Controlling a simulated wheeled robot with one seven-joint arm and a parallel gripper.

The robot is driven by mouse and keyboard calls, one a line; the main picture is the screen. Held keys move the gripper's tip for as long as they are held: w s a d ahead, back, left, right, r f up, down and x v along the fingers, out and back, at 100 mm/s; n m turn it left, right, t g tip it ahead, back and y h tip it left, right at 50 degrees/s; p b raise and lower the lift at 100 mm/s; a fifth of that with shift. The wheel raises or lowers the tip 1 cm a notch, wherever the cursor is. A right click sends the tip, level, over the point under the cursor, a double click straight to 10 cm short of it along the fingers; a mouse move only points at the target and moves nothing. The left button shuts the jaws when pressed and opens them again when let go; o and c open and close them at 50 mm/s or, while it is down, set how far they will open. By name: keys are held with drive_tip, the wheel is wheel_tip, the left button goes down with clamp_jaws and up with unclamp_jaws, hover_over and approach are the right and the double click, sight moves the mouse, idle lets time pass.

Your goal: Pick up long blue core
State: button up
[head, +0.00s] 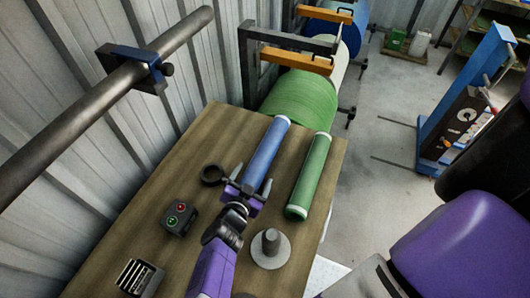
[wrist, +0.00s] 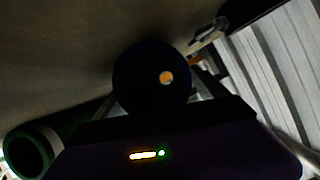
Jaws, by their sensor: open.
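The long blue core (head: 268,146) lies lengthwise on the wooden table, with a pale band at its far end. My gripper (head: 253,175) is open at its near end, with one finger on each side of the core. I cannot tell whether the fingers touch it. In the wrist view the core's round end (wrist: 135,80) is dark and faces the camera, with a small orange spot showing in its middle. Parts of the fingers show on both sides of it. The near end is partly hidden by my gripper in the head view.
A green core (head: 311,172) lies close on the right. A black ring (head: 213,175) and a button box (head: 179,217) are on the left. A grey disc with a peg (head: 270,252) stands in front. A large green roll (head: 300,98) is beyond the table.

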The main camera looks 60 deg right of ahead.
clamp_jaws()
drive_tip(key=shift+r, duration=0.1)
idle(0.4)
